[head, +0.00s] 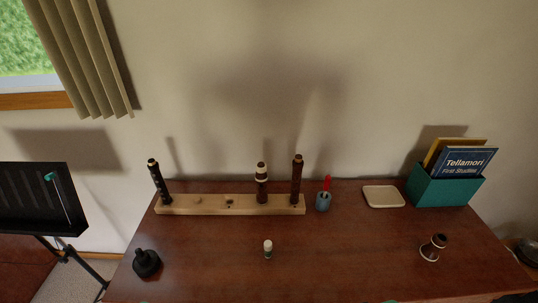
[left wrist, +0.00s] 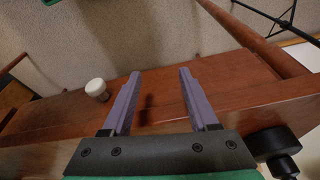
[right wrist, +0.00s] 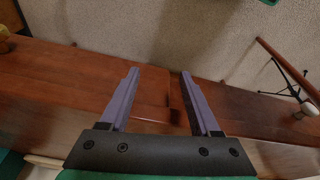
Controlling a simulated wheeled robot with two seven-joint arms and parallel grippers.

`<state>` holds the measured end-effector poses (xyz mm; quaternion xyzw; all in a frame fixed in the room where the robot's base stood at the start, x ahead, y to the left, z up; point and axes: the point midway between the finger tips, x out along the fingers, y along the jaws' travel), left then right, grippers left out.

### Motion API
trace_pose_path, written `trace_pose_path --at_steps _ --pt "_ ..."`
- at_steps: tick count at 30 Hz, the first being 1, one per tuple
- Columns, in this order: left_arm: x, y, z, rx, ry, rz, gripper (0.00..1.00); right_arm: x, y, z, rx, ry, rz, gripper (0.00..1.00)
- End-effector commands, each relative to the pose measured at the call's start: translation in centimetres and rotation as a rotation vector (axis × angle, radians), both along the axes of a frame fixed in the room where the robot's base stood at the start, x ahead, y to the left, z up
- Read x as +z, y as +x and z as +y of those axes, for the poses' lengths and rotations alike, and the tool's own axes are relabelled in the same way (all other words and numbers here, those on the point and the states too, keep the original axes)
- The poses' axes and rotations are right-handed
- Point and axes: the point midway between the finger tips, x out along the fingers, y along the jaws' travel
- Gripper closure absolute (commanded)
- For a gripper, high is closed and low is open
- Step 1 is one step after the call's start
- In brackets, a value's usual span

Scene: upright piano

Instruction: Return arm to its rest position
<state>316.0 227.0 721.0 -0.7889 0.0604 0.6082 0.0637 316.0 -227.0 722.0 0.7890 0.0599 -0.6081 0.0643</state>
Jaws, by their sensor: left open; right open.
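My left gripper (left wrist: 160,73) shows in the left wrist view with its two purple fingers apart and nothing between them. My right gripper (right wrist: 159,72) shows in the right wrist view, also with its fingers apart and empty. Both are above or in front of the brown wooden piano top; their exact height is hard to tell. In the head view neither gripper's fingers show, only slivers of green at the bottom edge. A small white-capped bottle (head: 268,249) stands on the piano top (head: 205,270), and it shows left of the left fingers in the left wrist view (left wrist: 96,87).
A wooden stand (head: 230,206) holds dark instrument pieces at the back. A blue cup (head: 323,201), pale tray (head: 383,197) and teal book box (head: 446,190) are to its right. A black piece (head: 146,263) and a brown piece (head: 434,247) stand nearer. A music stand (head: 40,200) is left.

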Motion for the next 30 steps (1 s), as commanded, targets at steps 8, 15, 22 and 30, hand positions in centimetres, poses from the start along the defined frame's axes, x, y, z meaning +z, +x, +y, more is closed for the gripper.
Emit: trace_pose_path --at_steps 8,15,22,30 --pt "-15.1 -5.5 0.6 -0.015 0.008 0.084 0.40 -15.1 -5.6 -0.6 0.015 -0.007 0.085 0.37" --pt "-24.7 -16.9 2.6 -0.033 0.018 0.154 0.40 -24.7 -17.0 -2.6 0.033 -0.017 0.154 0.37" --pt "-25.9 -20.0 3.2 -0.038 0.020 0.165 0.40 -25.9 -20.1 -3.2 0.038 -0.020 0.166 0.37" --pt "-25.9 -20.0 3.2 -0.038 0.020 0.165 0.40 -25.9 -20.1 -3.2 0.038 -0.020 0.166 0.37"
